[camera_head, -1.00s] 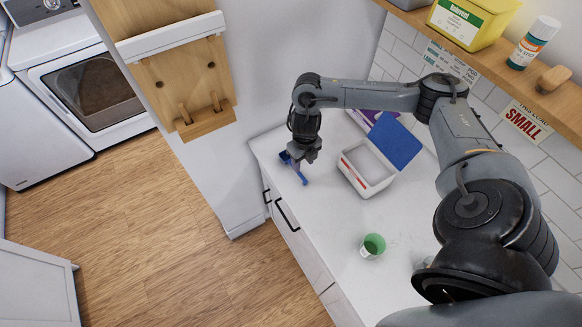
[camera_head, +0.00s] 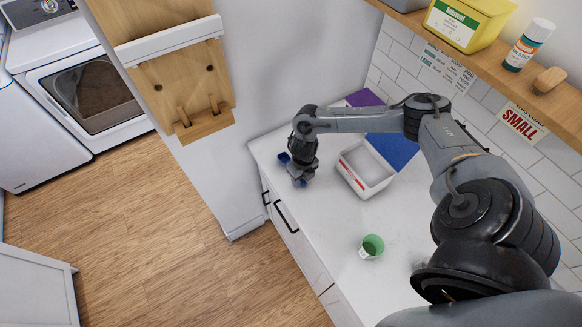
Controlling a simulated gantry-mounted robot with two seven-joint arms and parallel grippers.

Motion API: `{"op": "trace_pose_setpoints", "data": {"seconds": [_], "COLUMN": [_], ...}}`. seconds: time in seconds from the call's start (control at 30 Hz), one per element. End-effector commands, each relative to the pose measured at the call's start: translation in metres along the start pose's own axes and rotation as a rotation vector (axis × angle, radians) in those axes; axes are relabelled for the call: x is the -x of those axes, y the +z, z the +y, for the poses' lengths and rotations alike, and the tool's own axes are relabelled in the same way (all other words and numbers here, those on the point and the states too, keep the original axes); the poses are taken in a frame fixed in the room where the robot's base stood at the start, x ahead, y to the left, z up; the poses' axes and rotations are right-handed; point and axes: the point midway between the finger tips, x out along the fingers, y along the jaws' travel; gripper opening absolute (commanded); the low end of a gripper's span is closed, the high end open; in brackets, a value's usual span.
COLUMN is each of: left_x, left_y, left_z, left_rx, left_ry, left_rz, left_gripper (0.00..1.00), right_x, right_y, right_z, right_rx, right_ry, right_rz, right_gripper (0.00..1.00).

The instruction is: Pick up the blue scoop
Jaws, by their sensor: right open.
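The blue scoop (camera_head: 284,158) lies on the white counter near its left end. My right gripper (camera_head: 300,178) is directly over it and hides most of it; small blue parts show to the left of the gripper and below it. The gripper is open and points down close to the scoop. I cannot tell whether the fingers touch it. My left gripper is not in view.
A green-lined cup (camera_head: 372,245) is nearer on the counter (camera_head: 325,215). A shelf (camera_head: 490,62) with a yellow tub (camera_head: 466,22) runs above. A wall stands left of the counter.

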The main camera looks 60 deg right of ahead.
Motion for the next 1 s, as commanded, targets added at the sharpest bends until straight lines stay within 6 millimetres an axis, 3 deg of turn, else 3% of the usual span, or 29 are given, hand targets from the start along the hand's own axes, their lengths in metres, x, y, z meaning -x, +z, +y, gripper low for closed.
{"op": "trace_pose_setpoints", "data": {"seconds": [0.13, 0.43, 1.0], "left_x": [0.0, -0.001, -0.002], "left_y": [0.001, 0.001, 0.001], "left_z": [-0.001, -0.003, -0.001], "left_rx": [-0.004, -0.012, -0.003], "left_ry": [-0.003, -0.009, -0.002], "left_rz": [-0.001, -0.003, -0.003], "left_gripper": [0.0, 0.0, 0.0], "right_x": [0.0, 0.0, 0.011], "right_y": [0.0, 0.0, 0.001], "right_z": [0.0, 0.0, 0.0], "right_rx": [0.0, 0.0, 0.0], "right_ry": [0.0, 0.0, 0.001], "right_rz": [0.0, 0.0, -0.002], "right_gripper": [0.45, 0.0, 0.0]}}
